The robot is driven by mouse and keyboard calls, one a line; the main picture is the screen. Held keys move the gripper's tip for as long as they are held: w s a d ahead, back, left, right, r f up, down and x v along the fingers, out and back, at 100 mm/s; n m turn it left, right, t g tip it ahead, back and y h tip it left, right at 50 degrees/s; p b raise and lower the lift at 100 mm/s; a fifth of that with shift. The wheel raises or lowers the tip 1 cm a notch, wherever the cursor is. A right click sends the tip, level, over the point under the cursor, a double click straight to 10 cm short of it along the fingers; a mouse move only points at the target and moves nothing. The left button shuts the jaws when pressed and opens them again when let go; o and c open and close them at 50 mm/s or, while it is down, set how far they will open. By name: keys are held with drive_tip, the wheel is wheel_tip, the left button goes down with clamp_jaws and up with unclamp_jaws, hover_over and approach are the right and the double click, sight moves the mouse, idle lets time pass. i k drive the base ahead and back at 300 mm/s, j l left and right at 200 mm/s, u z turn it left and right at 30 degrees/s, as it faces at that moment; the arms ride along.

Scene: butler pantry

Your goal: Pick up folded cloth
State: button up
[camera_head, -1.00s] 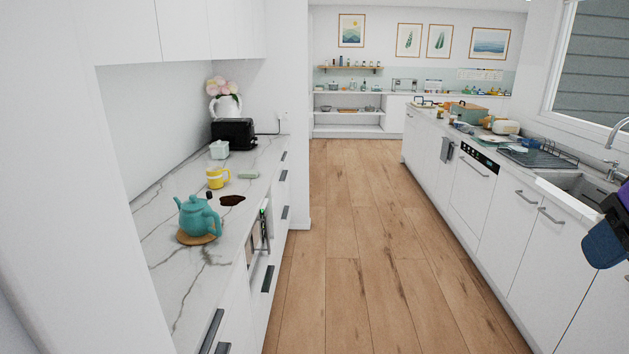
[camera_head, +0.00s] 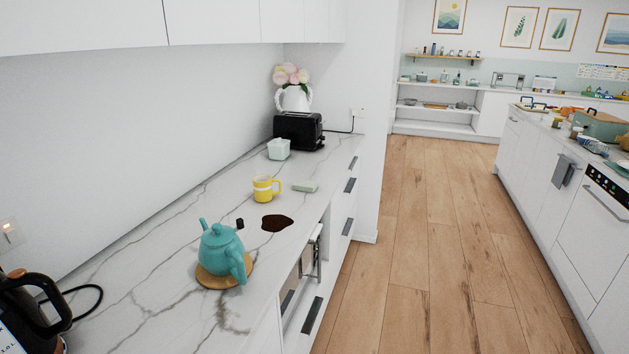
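A small flat pale green item (camera_head: 305,186), which looks like a folded cloth, lies on the left marble counter (camera_head: 150,285). It is right of the yellow mug (camera_head: 264,190) and near the counter's front edge. It is too small to make out folds. A grey cloth (camera_head: 563,171) hangs on the front of the right-hand counter. My gripper is not in view.
A dark spill (camera_head: 277,223) lies between the pale item and the teal teapot (camera_head: 221,250) on its round wooden trivet. A white tub (camera_head: 279,149), black toaster (camera_head: 299,130) and flower jug stand behind. A kettle (camera_head: 25,310) is at lower left. The wooden floor (camera_head: 430,230) is clear.

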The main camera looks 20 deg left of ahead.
sight(300, 185)
drive_tip(key=i+u, duration=0.5)
drive_tip(key=l+u, duration=0.1)
drive_tip(key=u, duration=0.95)
drive_tip(key=i+l+u, duration=0.35)
drive_tip(key=l, duration=0.2)
drive_tip(key=i+l+u, duration=0.15)
drive_tip(key=l, duration=0.2)
drive_tip(key=i+l+u, duration=0.2)
drive_tip(key=i+l, duration=0.1)
drive_tip(key=l, duration=0.25)
drive_tip(key=i+l, duration=0.15)
drive_tip(key=l, duration=0.2)
drive_tip(key=i+l, duration=0.1)
drive_tip(key=l, duration=0.25)
drive_tip(key=i+l, duration=0.1)
drive_tip(key=l, duration=0.25)
drive_tip(key=i+l, duration=0.15)
drive_tip(key=l, duration=0.2)
drive_tip(key=u, duration=0.05)
